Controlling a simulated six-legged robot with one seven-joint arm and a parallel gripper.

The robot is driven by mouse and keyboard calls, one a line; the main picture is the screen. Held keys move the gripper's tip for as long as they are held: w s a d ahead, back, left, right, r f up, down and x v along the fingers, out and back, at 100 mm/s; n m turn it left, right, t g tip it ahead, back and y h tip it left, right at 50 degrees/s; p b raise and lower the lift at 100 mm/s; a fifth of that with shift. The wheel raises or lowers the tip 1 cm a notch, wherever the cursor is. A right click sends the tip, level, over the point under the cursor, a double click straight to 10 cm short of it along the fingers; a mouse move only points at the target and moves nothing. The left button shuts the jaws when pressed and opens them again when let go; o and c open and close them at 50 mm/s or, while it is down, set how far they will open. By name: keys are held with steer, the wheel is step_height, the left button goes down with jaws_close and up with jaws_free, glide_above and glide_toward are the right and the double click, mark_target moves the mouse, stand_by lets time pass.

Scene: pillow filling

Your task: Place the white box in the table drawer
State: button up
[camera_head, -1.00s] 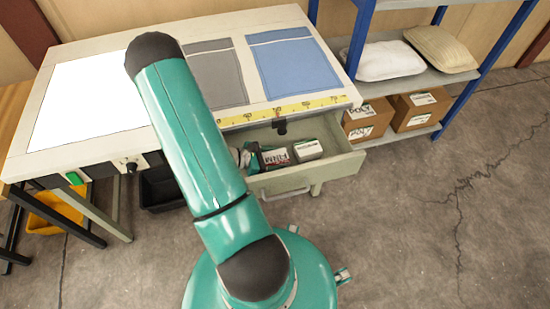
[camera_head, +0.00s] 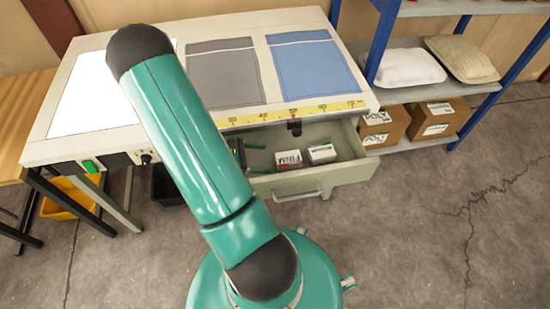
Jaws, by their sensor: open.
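The table drawer (camera_head: 345,172) is pulled open below the table's front edge. A white box with red and dark lettering (camera_head: 289,159) lies inside it, near the middle. A second white box with a greyish side (camera_head: 321,153) lies just to its right. I cannot tell which one the task names. My gripper (camera_head: 260,158) is over the left part of the drawer, partly hidden behind my arm. Its fingers are spread, empty and pointing right, with a small gap to the lettered box.
The table top (camera_head: 275,110) holds grey and blue cloth pieces (camera_head: 312,66) and a yellow ruler strip (camera_head: 290,114). A blue shelf rack at right holds pillows (camera_head: 411,67) and cartons (camera_head: 383,125). The floor at right is clear.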

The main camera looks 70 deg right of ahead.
steer(key=shift+v, duration=0.9)
steer(key=shift+w+r, duration=0.2)
steer(key=w+a+r+m+t+y, duration=0.1)
steer(key=w+a+r+m+t, duration=0.1)
steer(key=w+a+r+t, duration=0.4)
steer(key=w+a+r+m+t+y, duration=0.1)
steer(key=w+a+r+m, duration=0.3)
steer(key=a+r, duration=0.5)
steer(key=a+r+t+y, duration=0.5)
steer(key=a+r+t, duration=0.5)
steer(key=a+r, duration=0.7)
steer(key=shift+a+r, duration=0.25)
steer(key=shift+a, duration=0.7)
